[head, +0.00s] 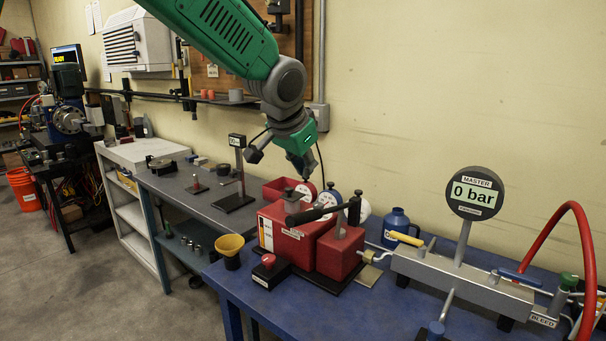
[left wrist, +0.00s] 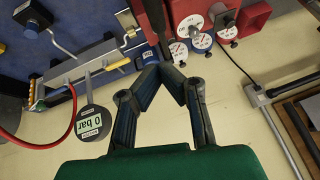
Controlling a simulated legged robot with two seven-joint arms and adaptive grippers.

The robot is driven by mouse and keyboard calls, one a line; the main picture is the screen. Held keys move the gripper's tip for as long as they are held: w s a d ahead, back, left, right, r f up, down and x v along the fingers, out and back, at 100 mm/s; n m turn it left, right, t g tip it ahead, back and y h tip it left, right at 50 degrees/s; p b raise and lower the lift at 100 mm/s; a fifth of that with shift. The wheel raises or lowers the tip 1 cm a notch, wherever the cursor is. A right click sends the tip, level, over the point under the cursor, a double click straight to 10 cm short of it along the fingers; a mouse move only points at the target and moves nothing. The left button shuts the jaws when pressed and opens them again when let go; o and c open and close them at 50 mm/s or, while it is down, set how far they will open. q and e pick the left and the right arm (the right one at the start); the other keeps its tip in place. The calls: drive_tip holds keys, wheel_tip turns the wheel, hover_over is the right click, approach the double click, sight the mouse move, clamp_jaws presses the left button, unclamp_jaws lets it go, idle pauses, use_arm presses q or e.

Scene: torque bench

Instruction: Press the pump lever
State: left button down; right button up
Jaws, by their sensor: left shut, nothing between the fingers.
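The red pump (head: 292,240) stands on the blue bench, with a black lever (head: 312,213) lying nearly level across its top. My left gripper (head: 305,174) points down above and behind the lever, apart from it in the head view. In the left wrist view the fingertips of the left gripper (left wrist: 166,68) meet with nothing between them. A dark bar, probably the lever (left wrist: 154,22), shows beyond them beside the red pump body (left wrist: 185,10). The master gauge (head: 473,194) reads 0 bar. My right gripper is not in view.
Small dial gauges (left wrist: 200,41) sit close beside the pump. A black box with a red button (head: 269,262) and a yellow funnel (head: 231,250) stand at the bench's front left. A blue jug (head: 396,226) and a grey manifold (head: 455,278) with a red hose (head: 583,232) are to the right.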

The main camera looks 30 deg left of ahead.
use_arm(q)
hover_over(309, 212)
drive_tip(key=d, duration=0.1)
wheel_tip(309, 212, down, 6)
drive_tip(key=f, duration=0.1)
drive_tip(key=shift+s+a+f+p, duration=0.15)
drive_tip(key=shift+s+f+p, duration=0.15)
drive_tip(key=shift+f, duration=0.2)
drive_tip(key=shift+s+a+f+p, duration=0.1)
drive_tip(key=shift+s+f+p, duration=0.1)
drive_tip(key=shift+f+p, duration=0.2)
drive_tip(key=shift+s+a+f, duration=0.2)
drive_tip(key=shift+s+f, duration=0.05)
drive_tip(key=shift+f, duration=0.5)
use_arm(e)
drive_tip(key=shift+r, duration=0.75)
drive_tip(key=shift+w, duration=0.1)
